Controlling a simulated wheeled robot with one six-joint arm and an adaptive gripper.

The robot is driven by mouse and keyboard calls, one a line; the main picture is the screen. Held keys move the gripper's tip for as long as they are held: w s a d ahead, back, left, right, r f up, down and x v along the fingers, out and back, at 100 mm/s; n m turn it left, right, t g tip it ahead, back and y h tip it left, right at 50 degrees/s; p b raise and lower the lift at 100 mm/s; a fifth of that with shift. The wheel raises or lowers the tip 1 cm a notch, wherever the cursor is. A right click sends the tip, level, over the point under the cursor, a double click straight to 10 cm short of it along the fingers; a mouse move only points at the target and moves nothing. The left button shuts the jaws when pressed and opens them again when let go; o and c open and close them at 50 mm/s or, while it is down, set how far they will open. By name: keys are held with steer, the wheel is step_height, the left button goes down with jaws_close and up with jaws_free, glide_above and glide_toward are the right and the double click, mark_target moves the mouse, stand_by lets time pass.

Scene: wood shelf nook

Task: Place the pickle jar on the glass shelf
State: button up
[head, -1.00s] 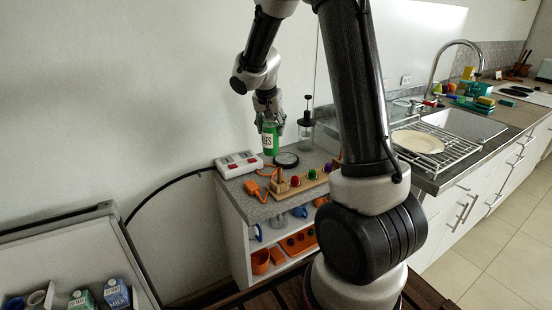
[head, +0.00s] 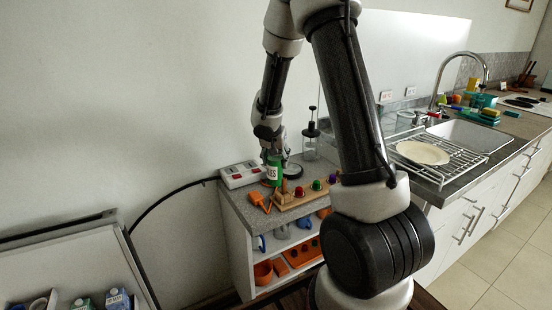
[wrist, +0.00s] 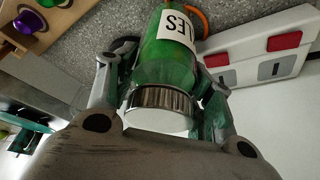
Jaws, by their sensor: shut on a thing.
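The pickle jar (head: 273,173) is green with a white label and a silver lid. My gripper (head: 273,152) is shut on it from above, with the fingers at either side near the lid. In the wrist view the jar (wrist: 168,58) lies between both fingers (wrist: 165,80), label partly showing. The jar is over the speckled top of the low shelf unit (head: 288,211), behind the wooden peg board. I cannot tell whether its base touches the top. I cannot clearly make out a glass shelf; the unit's inner shelf holds blue and grey mugs (head: 282,232).
A white switch box (head: 242,174) stands left of the jar, an orange tool (head: 259,200) in front, and a wooden board with coloured knobs (head: 308,194) to the right. A glass press (head: 311,142) and round black-rimmed disc (head: 293,170) are behind. Orange items fill the lower shelf.

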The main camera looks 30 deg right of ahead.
steer(key=o, duration=1.4)
steer(key=shift+c, duration=0.2)
